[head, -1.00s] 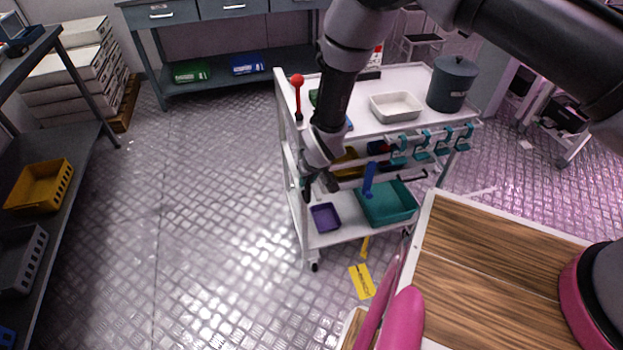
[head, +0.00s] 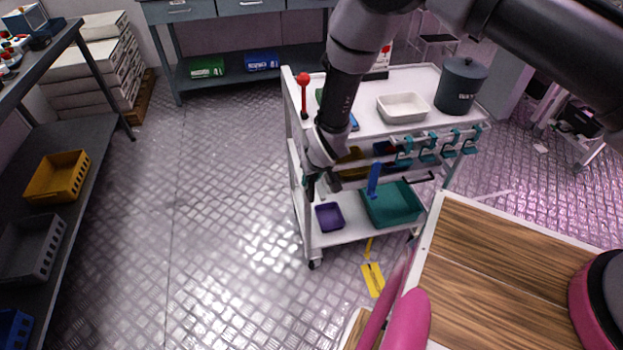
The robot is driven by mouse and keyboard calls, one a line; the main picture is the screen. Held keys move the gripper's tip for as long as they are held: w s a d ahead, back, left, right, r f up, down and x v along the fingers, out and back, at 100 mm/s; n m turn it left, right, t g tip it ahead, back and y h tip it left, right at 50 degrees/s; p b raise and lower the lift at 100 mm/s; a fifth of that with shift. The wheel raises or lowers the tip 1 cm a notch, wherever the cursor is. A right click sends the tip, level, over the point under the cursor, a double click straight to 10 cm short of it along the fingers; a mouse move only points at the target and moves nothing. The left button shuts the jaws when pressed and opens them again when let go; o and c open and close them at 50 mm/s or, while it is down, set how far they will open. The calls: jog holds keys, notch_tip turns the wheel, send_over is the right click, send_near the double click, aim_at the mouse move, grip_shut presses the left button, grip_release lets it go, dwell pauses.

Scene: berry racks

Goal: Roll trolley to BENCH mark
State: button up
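The white trolley (head: 350,236) stands upright on the floor in front of me, with several shelves and a red-knobbed lever (head: 304,80) at its left end. My gripper (head: 316,188) is at the trolley's left end, low beside the frame. Its fingers are dark, small and partly lost against the trolley, so I cannot tell whether they are closed on a handle. No mark reading BENCH can be made out.
The trolley carries a white tray (head: 403,108), a dark lidded pot (head: 460,86), a teal bin (head: 392,205) and a purple bin (head: 330,217). A grey shelf rack (head: 75,150) stands left, a drawer bench (head: 225,73) behind. The floor between is clear.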

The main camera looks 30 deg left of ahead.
jog(key=shift+o, duration=0.6)
jog(key=v, duration=1)
jog(key=shift+r, duration=0.35)
jog(key=shift+d, duration=0.1)
